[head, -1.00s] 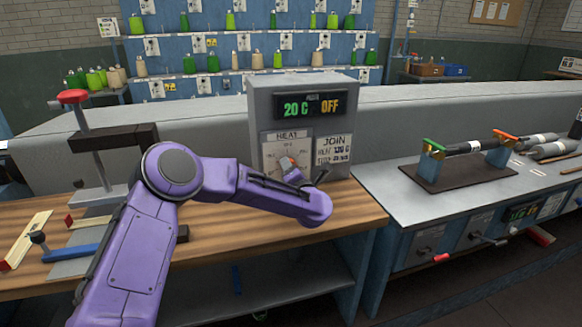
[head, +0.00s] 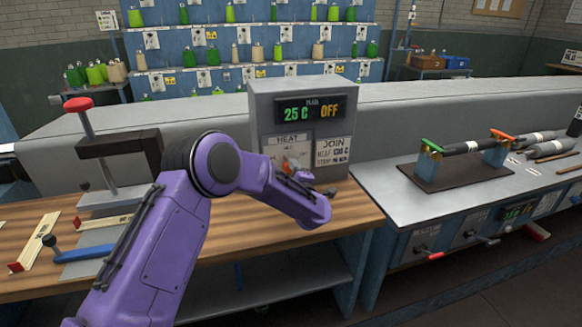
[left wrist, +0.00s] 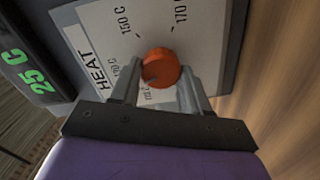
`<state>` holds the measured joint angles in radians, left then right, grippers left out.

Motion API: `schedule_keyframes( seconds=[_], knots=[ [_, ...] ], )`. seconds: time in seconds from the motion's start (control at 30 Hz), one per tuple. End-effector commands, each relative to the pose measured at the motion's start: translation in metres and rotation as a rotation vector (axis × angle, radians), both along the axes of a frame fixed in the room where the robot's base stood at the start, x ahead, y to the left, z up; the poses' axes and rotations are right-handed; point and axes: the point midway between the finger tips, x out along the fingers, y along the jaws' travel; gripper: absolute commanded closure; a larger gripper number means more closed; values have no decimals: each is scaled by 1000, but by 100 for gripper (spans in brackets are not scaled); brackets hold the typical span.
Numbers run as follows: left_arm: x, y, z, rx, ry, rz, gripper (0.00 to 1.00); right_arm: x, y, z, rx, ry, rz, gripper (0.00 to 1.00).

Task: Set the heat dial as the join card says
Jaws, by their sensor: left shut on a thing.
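The heat dial is an orange-red knob (left wrist: 160,66) on a white HEAT plate (left wrist: 100,40), which has temperature marks such as 150 C and 170 C around the knob. In the left wrist view my left gripper (left wrist: 162,82) has one finger on each side of the knob and is shut on it. In the head view my left gripper (head: 294,172) partly covers the HEAT plate (head: 290,142). The join card (head: 333,152) is right of that plate; its small figures are hard to read. The display (head: 310,108) above reads 25 C and OFF. My right gripper is out of view.
The grey control box (head: 345,90) stands on a wooden bench (head: 225,225). A red-handled clamp (head: 78,104) and a blue-handled tool (head: 85,255) are at left. A metal bench (head: 400,180) with a pipe jig (head: 455,172) is at right.

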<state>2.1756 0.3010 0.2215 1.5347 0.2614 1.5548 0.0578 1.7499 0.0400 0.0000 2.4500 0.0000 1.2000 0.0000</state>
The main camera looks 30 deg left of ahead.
Motion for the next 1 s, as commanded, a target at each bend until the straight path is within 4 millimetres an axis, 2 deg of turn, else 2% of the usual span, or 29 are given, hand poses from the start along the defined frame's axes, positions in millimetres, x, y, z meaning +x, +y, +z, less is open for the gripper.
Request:
schedule_keyframes(
  seconds=[0.1, 0.5, 1.0],
  knots=[
    [0, 0, 3, 65, 73, -1, 85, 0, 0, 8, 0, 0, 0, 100],
    [1, 0, 3, 213, 245, 1, 85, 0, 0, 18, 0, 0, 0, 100],
    [1, 0, 3, 249, 287, 1, 85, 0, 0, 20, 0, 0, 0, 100]
  ],
)
